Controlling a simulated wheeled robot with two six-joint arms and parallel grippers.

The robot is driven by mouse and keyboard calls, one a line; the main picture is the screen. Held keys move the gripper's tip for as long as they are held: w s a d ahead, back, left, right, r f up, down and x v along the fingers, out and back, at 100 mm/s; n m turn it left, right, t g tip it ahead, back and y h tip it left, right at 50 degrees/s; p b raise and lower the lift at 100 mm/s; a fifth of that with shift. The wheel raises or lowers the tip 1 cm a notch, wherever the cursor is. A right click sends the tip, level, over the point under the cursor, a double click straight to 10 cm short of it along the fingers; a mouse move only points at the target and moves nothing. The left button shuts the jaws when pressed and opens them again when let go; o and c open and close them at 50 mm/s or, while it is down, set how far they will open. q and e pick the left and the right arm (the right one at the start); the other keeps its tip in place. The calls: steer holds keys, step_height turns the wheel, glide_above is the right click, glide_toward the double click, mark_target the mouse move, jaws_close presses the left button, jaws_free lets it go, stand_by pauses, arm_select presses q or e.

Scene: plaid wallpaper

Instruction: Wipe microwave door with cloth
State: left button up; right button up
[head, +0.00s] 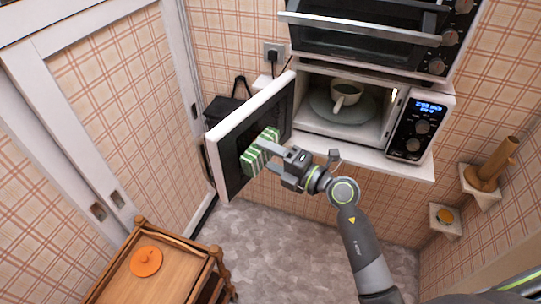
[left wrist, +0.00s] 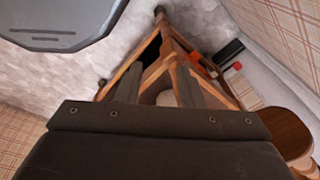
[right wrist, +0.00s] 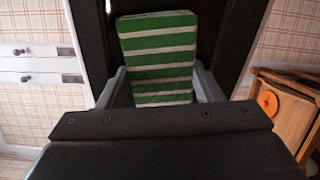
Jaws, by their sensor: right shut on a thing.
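The white microwave (head: 300,125) stands on a shelf. Its door (head: 226,150) is swung open to the left, with the dark inner face towards me. My right gripper (head: 268,149) is shut on the green-and-white striped cloth (head: 253,160), a thick block-like pad. The cloth is at the dark inner face of the door; I cannot tell whether it presses on it. In the right wrist view the cloth (right wrist: 157,45) sits between the two fingers. My left gripper (left wrist: 158,92) has its fingers apart and empty, away from the microwave, above a wooden cart.
A cup (head: 346,94) sits on a plate inside the microwave. A black oven (head: 365,35) is above it. A wooden cart (head: 118,282) with an orange lid (head: 146,262) stands at the lower left. A black bag is behind the door. Small wall shelves are at right.

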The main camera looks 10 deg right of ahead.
steer(key=shift+w+a, duration=0.45)
steer(key=shift+w, duration=0.05)
steer(key=shift+d, duration=0.1)
steer(key=shift+w+d, duration=1.2)
steer(key=shift+d, duration=0.3)
steer(key=shift+w+a+r+p, duration=0.1)
steer(key=shift+w+r+p, duration=0.05)
steer(key=shift+p, duration=0.4)
steer(key=shift+s+a+p, duration=1)
steer(key=shift+a+p, duration=0.05)
steer(key=shift+a, duration=0.2)
steer(key=shift+s+a, duration=0.2)
steer(key=shift+w+f, duration=0.1)
steer(key=shift+f, duration=0.15)
